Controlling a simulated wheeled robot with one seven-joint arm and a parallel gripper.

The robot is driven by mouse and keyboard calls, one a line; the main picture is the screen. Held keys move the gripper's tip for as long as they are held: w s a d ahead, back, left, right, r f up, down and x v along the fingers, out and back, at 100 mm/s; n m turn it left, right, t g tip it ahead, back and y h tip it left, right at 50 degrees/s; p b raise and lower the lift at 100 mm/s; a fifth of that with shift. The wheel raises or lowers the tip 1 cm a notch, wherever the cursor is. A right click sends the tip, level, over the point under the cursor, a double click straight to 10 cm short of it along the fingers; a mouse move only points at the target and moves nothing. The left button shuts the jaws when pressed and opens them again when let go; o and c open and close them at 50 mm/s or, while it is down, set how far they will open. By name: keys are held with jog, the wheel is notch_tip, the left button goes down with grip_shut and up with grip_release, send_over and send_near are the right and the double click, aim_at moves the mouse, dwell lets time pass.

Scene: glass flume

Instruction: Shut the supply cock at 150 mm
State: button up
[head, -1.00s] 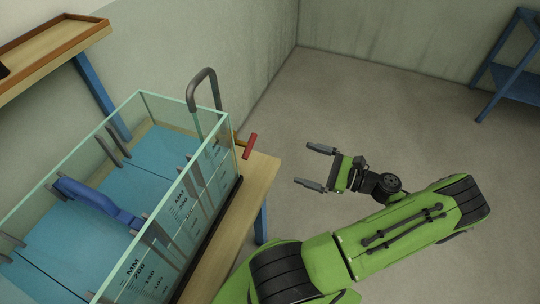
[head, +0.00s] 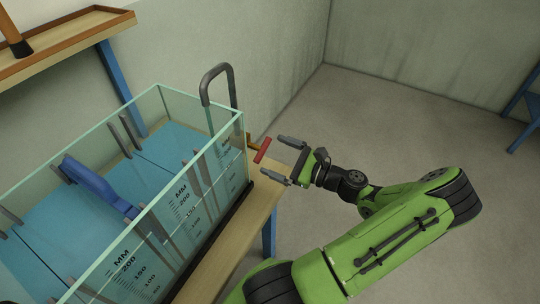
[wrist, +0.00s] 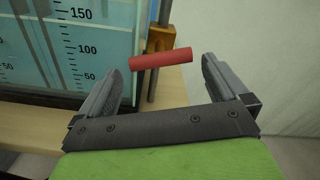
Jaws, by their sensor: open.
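The supply cock has a red handle (head: 262,150) on a brass-coloured body (head: 251,142) at the right end of the glass flume (head: 165,215). In the wrist view the red handle (wrist: 160,59) lies nearly level, slightly tilted, just beyond and between my fingertips. My gripper (head: 284,160) is open and empty, its fingers pointing at the handle. I cannot tell whether a finger touches it. The flume's scale in millimetres shows 150 (wrist: 81,13) in the wrist view, above the handle's height. The water in the flume is blue.
A grey bent pipe (head: 217,80) rises at the flume's far corner. A blue piece (head: 95,185) sits across the flume. The wooden bench edge (head: 262,205) runs below the cock. A wooden shelf (head: 85,38) hangs at upper left.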

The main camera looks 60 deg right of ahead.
aim_at(257, 148)
jog(key=shift+w+a, duration=0.1)
jog(key=shift+w, duration=1.25)
jog(key=c, duration=0.8)
jog(key=m+p, duration=0.1)
jog(key=p, duration=0.3)
jog(key=shift+r, duration=0.4)
jog(key=shift+c, duration=0.2)
jog(key=m+p, duration=0.2)
jog(key=shift+f+p, duration=0.1)
jog(key=shift+p, duration=0.2)
jog(key=shift+f+m+p, duration=0.25)
jog(key=shift+m+p, duration=0.25)
jog(key=shift+m, duration=0.1)
